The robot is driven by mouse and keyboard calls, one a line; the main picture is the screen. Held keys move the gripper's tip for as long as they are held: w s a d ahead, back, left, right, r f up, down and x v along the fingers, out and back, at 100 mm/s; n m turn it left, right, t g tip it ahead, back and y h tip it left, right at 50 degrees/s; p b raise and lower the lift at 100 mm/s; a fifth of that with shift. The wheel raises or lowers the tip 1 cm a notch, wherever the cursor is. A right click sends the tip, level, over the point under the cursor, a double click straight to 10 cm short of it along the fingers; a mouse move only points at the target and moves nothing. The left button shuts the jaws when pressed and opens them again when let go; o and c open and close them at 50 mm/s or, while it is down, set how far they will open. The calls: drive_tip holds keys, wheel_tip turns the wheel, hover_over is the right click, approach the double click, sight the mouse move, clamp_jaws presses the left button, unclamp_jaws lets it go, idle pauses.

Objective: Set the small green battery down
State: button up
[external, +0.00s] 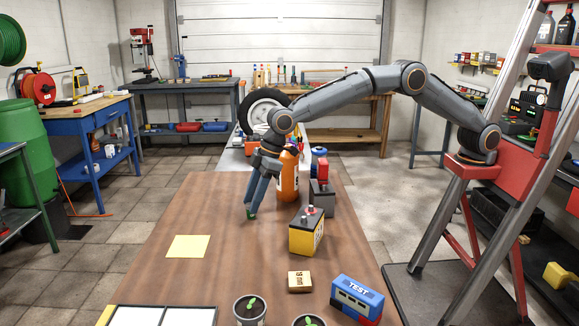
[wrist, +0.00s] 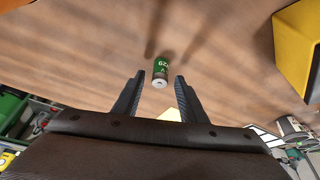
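The small green battery (wrist: 161,69) shows its printed side and pale end cap in the wrist view. It lies in line with the gap between my fingertips, with visible space on both sides. In the external view only a bit of its green (external: 251,216) shows, just below my fingertips at the wooden table's surface. It appears to rest on the table; its exact contact is hard to see. My gripper (wrist: 160,75) points down and is open, its two fingers apart and not touching the battery. In the external view my gripper (external: 252,207) is left of the orange bottle.
On the table (external: 190,212), an orange bottle (external: 288,178) and a yellow-and-black battery (external: 306,232) stand right of my gripper. A yellow sheet (external: 188,246) lies left. A small wooden block (external: 299,281), a blue tester (external: 357,297) and potted plants (external: 249,311) are nearer the front.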

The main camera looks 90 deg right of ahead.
drive_tip(key=v, duration=0.9)
drive_tip(key=shift+r, duration=0.25)
drive_tip(key=shift+s, duration=0.15)
drive_tip(key=s+d+r+m+t+h+p, duration=0.15)
drive_tip(key=s+d+r+p, duration=0.35)
drive_tip(key=s+r, duration=0.65)
drive_tip(key=s+d+f+m+g, duration=0.1)
drive_tip(key=s+d+f, duration=0.4)
drive_tip(key=s, duration=0.8)
drive_tip(key=s+d+f+m+g, duration=0.1)
drive_tip(key=s+d+f, duration=0.4)
drive_tip(key=s, duration=0.8)
drive_tip(key=s+d+f+m+g, duration=0.1)
drive_tip(key=s+d+f+g, duration=0.2)
drive_tip(key=s, duration=1)
wheel_tip(320, 180, down, 6)
drive_tip(key=shift+s+d+r+g, duration=0.2)
drive_tip(key=shift+d+g, duration=0.15)
drive_tip(key=shift+d, duration=0.7)
